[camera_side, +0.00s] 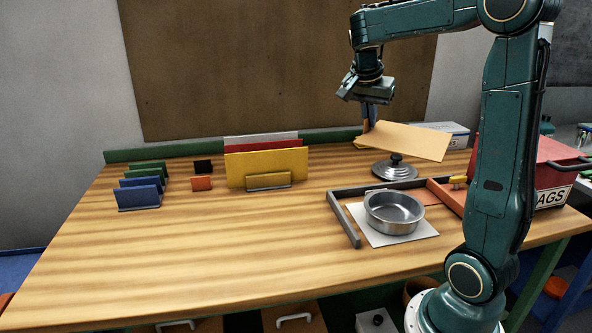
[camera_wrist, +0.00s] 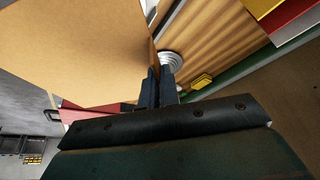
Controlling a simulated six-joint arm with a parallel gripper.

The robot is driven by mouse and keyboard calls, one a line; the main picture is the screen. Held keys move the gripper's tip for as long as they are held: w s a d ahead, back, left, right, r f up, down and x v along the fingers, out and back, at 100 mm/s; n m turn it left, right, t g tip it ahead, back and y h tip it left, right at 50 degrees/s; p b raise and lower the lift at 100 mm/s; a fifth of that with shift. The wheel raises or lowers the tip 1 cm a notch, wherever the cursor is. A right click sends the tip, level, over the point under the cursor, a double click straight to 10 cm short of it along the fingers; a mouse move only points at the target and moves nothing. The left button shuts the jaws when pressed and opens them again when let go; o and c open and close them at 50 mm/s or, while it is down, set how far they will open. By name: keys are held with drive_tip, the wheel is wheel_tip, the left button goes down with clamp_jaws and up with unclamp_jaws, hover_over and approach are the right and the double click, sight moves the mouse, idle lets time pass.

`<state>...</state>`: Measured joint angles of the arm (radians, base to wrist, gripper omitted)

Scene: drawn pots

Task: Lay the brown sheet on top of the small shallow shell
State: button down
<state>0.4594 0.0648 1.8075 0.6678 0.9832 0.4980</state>
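The brown sheet (camera_side: 415,140) is a flat tan panel, held in the air and tilted, its right end lower in the side view. My gripper (camera_side: 369,122) is shut on its left edge there. In the wrist view the sheet (camera_wrist: 75,50) fills the upper left, and my gripper (camera_wrist: 158,80) grips its edge. The small shallow shell appears to be the round metal pan (camera_side: 394,213), open and upright on a pale square mat (camera_side: 425,233). It stands in front of and below the sheet, apart from it. I cannot pick out the pan in the wrist view.
A metal lid with a dark knob (camera_side: 395,169) lies under the sheet. A grey rail (camera_side: 345,220) borders the mat's left. A red box (camera_side: 540,165) stands right. Yellow, red and white panels (camera_side: 265,165) stand in a holder, with blue and green ones farther left. The front left table is clear.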

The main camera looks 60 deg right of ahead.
sight(360, 137)
wheel_tip(360, 137, down, 13)
idle(0.3)
drive_tip(key=shift+f, duration=2.05)
drive_tip(key=shift+f, duration=0.6)
drive_tip(key=c, duration=1.6)
unclamp_jaws()
drive_tip(key=shift+c, duration=0.2)
drive_tip(key=shift+r, duration=0.15)
drive_tip(key=v, duration=1.2)
drive_tip(key=shift+r, duration=0.5)
